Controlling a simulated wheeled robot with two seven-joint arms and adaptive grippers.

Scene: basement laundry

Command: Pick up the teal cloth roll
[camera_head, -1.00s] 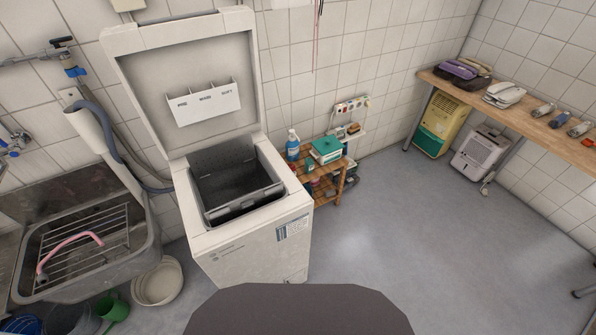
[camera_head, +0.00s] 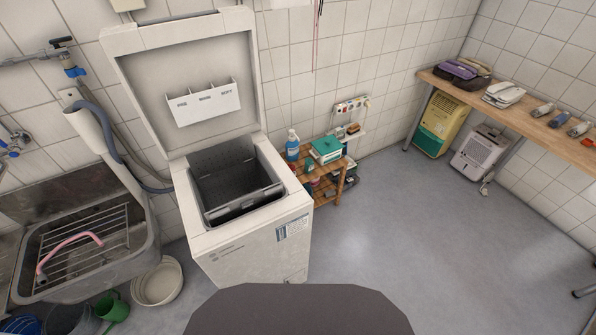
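I cannot make out a teal cloth roll for certain. A teal, box-like item (camera_head: 326,147) sits on top of the small wooden shelf (camera_head: 327,169), between the washing machine and the wall. A smaller teal-green item (camera_head: 310,166) stands in front of it; its shape is too small to tell. Neither of my grippers is in view.
An open top-loading washing machine (camera_head: 252,235) stands in front of me. A metal sink (camera_head: 140,262) with buckets and a white basin (camera_head: 158,284) is at left. A blue bottle (camera_head: 292,146) stands on the shelf. A wooden bench (camera_head: 520,108) runs along the right wall. The middle floor is clear.

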